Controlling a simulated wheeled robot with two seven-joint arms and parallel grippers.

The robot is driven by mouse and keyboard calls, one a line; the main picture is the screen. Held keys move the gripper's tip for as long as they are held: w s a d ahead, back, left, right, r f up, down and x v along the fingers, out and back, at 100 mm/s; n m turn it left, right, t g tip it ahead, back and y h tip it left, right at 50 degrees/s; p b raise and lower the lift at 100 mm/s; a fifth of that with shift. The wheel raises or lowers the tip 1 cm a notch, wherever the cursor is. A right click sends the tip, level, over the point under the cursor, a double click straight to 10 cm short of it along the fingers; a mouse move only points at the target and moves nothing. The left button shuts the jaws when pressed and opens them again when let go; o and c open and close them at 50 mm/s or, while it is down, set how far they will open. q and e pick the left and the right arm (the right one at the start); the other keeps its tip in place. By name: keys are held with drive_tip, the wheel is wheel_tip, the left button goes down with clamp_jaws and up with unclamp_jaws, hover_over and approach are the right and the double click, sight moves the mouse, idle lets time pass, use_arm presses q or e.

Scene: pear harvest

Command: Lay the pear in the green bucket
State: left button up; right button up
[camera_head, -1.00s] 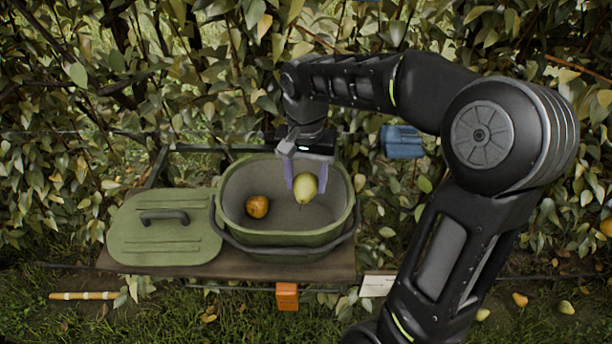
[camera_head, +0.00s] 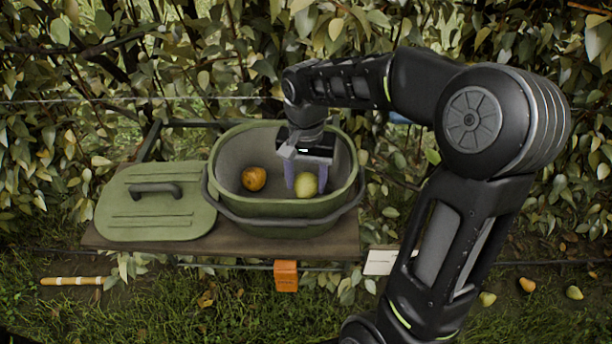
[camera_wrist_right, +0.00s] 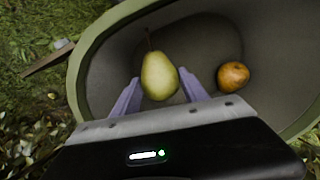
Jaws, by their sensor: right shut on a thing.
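The green bucket (camera_head: 290,208) stands on a brown board, open at the top, with a dark handle around its front. A yellow-green pear (camera_head: 306,185) is between the purple fingers of my right gripper (camera_head: 303,178), inside the bucket's rim, low over its floor. In the right wrist view my right gripper (camera_wrist_right: 160,92) is shut on the pear (camera_wrist_right: 160,76), whose stem points away from the wrist. I cannot tell whether the pear touches the bucket floor. My left gripper is not in view.
An orange-brown fruit (camera_head: 254,179) lies in the bucket's left part; the right wrist view shows it too (camera_wrist_right: 233,75). The green lid (camera_head: 150,222) lies left of the bucket. An orange box (camera_head: 286,275) is below the board (camera_head: 230,243). Foliage stands close behind.

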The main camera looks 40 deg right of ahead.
drive_tip(key=shift+f+b, duration=2.1)
drive_tip(key=shift+f, duration=1.15)
drive_tip(key=shift+f, duration=0.35)
drive_tip(key=o, duration=1.5)
drive_tip(key=shift+o, duration=0.2)
drive_tip(key=shift+r, duration=0.15)
wheel_tip(320, 180, up, 8)
drive_tip(key=shift+f, duration=0.2)
